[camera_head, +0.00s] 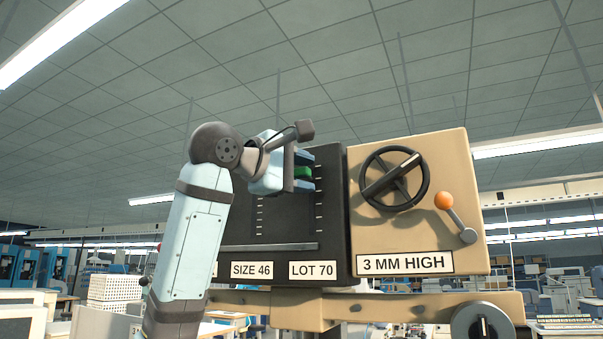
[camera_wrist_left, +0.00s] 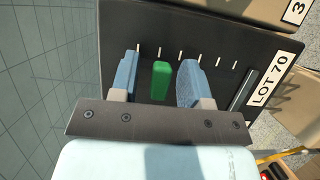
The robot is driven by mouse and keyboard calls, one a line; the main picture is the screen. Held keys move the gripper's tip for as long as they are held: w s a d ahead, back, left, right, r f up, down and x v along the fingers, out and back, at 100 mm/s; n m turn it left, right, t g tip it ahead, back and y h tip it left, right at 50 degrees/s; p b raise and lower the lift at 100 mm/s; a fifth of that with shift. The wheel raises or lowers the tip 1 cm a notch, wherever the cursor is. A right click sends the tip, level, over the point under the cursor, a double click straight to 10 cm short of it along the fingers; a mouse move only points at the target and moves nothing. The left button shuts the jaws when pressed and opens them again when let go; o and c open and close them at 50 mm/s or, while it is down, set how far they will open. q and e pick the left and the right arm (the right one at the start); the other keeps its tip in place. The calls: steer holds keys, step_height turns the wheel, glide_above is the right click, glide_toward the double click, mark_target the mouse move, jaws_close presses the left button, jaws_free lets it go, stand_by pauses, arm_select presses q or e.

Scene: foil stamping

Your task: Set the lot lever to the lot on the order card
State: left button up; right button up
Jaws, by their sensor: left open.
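The green lot lever (camera_head: 302,172) stands out from the black panel (camera_head: 285,225), by the right column of white tick marks. My left gripper (camera_head: 306,172) is open around the lever, one blue finger above it and one below. A label reading LOT 70 (camera_head: 312,270) is below this column. I see no separate order card. My right gripper is not in view.
A SIZE 46 label (camera_head: 252,270) is left of the lot label. A beige box (camera_head: 440,215) on the right carries a dark handwheel (camera_head: 395,178), an orange-knobbed lever (camera_head: 444,201) and a 3 MM HIGH label (camera_head: 405,263). A dark knob (camera_head: 482,325) is below.

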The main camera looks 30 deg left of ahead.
arm_select(q)
steer(key=b+v, duration=0.2)
steer(key=v, duration=1.2)
steer(key=shift+w, duration=0.1)
